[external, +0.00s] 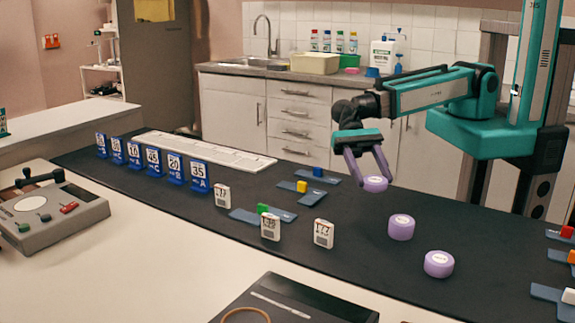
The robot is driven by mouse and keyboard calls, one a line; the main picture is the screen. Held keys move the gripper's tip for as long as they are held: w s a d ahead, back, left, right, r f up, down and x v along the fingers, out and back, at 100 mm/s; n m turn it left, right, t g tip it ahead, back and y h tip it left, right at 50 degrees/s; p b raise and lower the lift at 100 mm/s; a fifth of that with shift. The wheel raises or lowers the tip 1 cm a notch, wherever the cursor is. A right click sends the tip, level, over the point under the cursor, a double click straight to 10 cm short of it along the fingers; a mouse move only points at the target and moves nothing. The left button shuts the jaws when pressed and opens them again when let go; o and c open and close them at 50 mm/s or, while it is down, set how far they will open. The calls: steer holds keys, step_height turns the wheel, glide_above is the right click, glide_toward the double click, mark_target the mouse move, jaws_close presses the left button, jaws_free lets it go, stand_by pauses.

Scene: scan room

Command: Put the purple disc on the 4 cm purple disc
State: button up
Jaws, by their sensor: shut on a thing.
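My gripper (374,182) points down over the dark mat and is shut on a purple disc (376,185) with a pale label on top. Two more purple discs with pale labels stand apart on the mat: a middle purple disc (401,228) just in front of my gripper and a front purple disc (439,265) further to the right. The label writing is too small to read, so I cannot tell which one is the 4 cm disc. I cannot tell whether the held disc touches the mat.
The dark mat (340,270) has free room around the discs. White labelled blocks (323,234) and blue plates with coloured blocks (312,176) stand left of the discs. Several blue number cards (198,176) stand further left. More blue plates (548,292) lie at the right edge.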

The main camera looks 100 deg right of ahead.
steer(key=s+a+r+n+g+b, duration=0.1)
steer(key=s+a+n+g, duration=0.1)
steer(key=s+a, duration=0.3)
steer(key=shift+a+r+n+g+b, duration=0.3)
steer(key=shift+a+n+g+b, duration=0.1)
steer(key=shift+a, duration=0.1)
glide_above(397, 216)
steer(key=shift+f+p, duration=0.35)
steer(key=shift+f, duration=1.9)
steer(key=shift+f, duration=0.1)
steer(key=shift+f, duration=1.65)
steer(key=shift+f, duration=0.2)
steer(key=o, duration=1.1)
steer(key=shift+c, duration=0.2)
